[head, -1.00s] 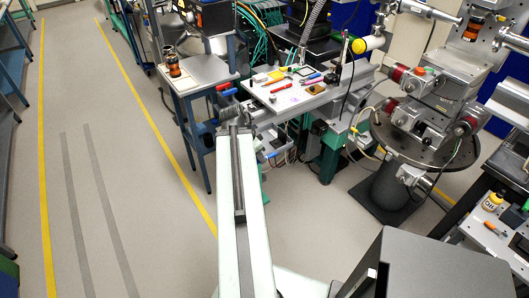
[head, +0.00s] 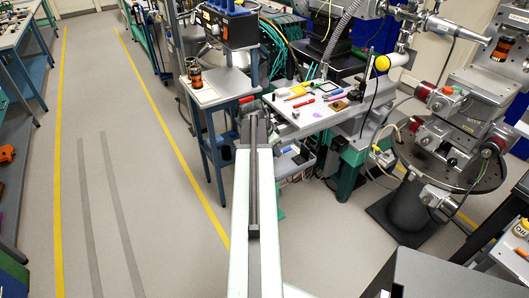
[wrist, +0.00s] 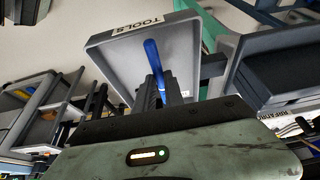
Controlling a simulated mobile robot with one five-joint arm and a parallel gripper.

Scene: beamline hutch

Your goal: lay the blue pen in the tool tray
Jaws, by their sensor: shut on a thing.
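The blue pen (wrist: 153,56) shows in the wrist view as a slanting blue bar held between the dark fingers of my gripper (wrist: 158,90). The gripper is shut on it. Behind the pen lies the grey tool tray (wrist: 118,58), with a raised rim and a white TOOLS label. The pen overlaps the tray's inside in this view; I cannot tell whether it touches the tray floor. In the head view my arm reaches forward beside the workbench, and its far end hides the pen and the gripper. I cannot make out the tool tray there.
A bench top (head: 291,126) holds several small items, among them a red marker (head: 294,92). A small side table (head: 228,88) carries an orange and black cylinder (head: 196,78). A steel chamber (head: 455,130) stands at right. The floor at left is clear.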

